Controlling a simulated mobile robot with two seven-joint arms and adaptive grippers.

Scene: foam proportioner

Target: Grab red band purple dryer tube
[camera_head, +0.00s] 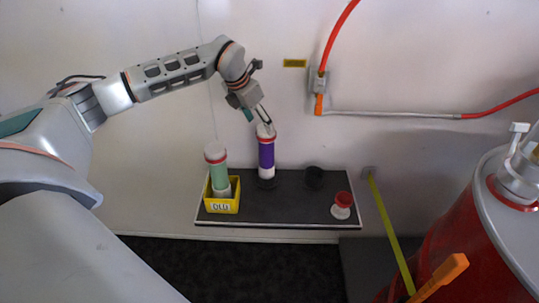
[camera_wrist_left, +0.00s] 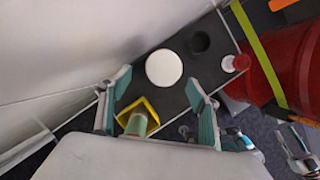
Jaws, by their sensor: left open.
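The purple dryer tube (camera_head: 266,156) with a red band and white cap stands upright on the black shelf board (camera_head: 283,211). In the left wrist view its round white top (camera_wrist_left: 164,68) shows just beyond the fingertips. My left gripper (camera_head: 266,120) is at the tube's top, pointing down at it. In the left wrist view the left gripper (camera_wrist_left: 160,86) is open, with teal finger pads spread apart and nothing between the pads. I cannot tell whether a finger touches the cap. My right gripper (camera_wrist_left: 262,143) seems to show at the lower right of the wrist view, its jaws unclear.
A green tube (camera_head: 218,173) stands in a yellow bin (camera_head: 222,205) left of the purple tube. A black holder (camera_head: 314,177) and a red-topped white piece (camera_head: 342,204) are to the right. A red tank (camera_head: 460,240) stands at the far right. The wall is close behind the board.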

